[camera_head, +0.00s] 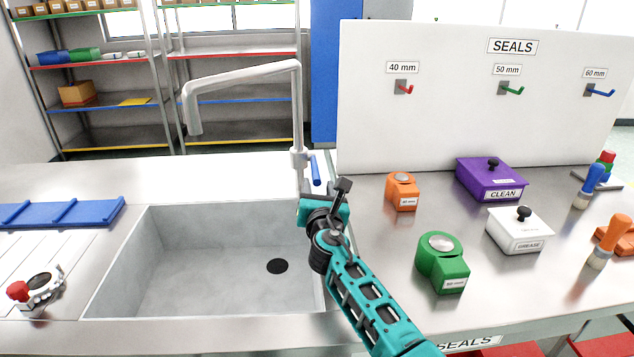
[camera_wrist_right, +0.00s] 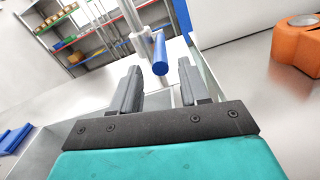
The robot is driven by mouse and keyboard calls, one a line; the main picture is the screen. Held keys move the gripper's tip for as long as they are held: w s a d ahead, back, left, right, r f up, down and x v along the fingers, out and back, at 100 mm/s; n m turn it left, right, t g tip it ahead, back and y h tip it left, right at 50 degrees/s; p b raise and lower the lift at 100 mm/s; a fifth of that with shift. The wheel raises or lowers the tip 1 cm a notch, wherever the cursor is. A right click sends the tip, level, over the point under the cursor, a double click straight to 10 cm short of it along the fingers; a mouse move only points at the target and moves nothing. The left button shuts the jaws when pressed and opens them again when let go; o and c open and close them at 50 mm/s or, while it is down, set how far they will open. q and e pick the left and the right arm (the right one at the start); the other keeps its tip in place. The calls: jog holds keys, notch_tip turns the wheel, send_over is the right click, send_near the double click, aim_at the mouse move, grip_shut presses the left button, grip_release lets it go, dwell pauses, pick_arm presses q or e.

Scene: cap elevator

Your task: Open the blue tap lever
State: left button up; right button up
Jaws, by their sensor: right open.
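The blue tap lever (camera_head: 315,170) hangs from the right side of the grey tap (camera_head: 298,120), which stands behind the sink. Its long spout arches to the left over the basin. In the right wrist view the blue lever (camera_wrist_right: 160,54) shows just beyond the fingertips, roughly between them. My right gripper (camera_head: 341,186) is near the sink's back right corner, just in front of and below the lever. Its jaws (camera_wrist_right: 160,80) are open and empty, and I see no contact with the lever. My left gripper is not in view.
The sink (camera_head: 185,290) lies left of my right arm. On the counter to the right are an orange block (camera_head: 403,192), a green block (camera_head: 441,262), a purple box (camera_head: 490,178) and a white box (camera_head: 517,233). A white SEALS panel (camera_head: 440,120) stands behind them.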

aim_at(318, 185)
jog(key=w+b, duration=0.1)
jog(key=w, duration=0.2)
jog(key=shift+f, duration=0.15)
jog(key=shift+w+b, duration=0.45)
jog(key=shift+w, duration=0.05)
grip_shut()
dwell(0.3)
